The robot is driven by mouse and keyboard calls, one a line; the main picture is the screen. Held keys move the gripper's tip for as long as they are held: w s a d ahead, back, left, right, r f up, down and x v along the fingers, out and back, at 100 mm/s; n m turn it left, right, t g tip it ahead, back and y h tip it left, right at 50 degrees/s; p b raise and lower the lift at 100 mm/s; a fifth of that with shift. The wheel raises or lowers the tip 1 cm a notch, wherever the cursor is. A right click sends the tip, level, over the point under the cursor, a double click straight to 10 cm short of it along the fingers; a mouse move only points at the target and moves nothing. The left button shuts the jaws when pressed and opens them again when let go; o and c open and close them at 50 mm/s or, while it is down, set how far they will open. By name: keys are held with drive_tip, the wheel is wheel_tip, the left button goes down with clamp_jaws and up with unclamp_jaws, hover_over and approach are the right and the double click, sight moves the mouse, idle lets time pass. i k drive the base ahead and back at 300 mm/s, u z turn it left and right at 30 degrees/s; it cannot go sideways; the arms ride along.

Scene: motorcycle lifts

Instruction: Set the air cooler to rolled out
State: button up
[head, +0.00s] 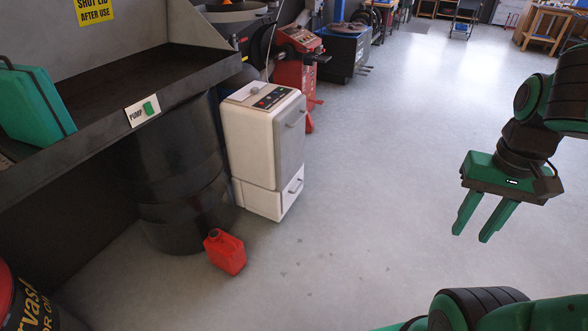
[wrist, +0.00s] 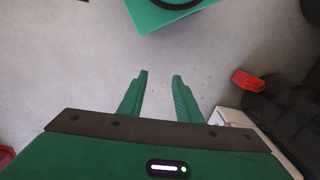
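The white air cooler (head: 250,155) stands on the floor at left of centre in the head view, right beside a dark drum. Its top has a dark control panel (head: 273,98) with small buttons. Its front faces right and has an upper handle (head: 296,118) and a lower handle (head: 296,187). A corner of the cooler (wrist: 232,117) shows at the lower right in the wrist view, partly hidden by my gripper. My gripper (head: 471,236) is open and empty, well to the right of the cooler and apart from it. Its fingers (wrist: 160,75) point at bare floor.
A red jerrycan (head: 225,252) stands on the floor before the dark drum (head: 175,180). A dark sink bench (head: 150,80) fills the left. A red machine (head: 297,70) stands behind the cooler. The floor (head: 390,170) right of the cooler is clear.

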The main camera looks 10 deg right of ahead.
sight(266, 143)
drive_tip(key=z, duration=0.05)
drive_tip(key=i, duration=0.95)
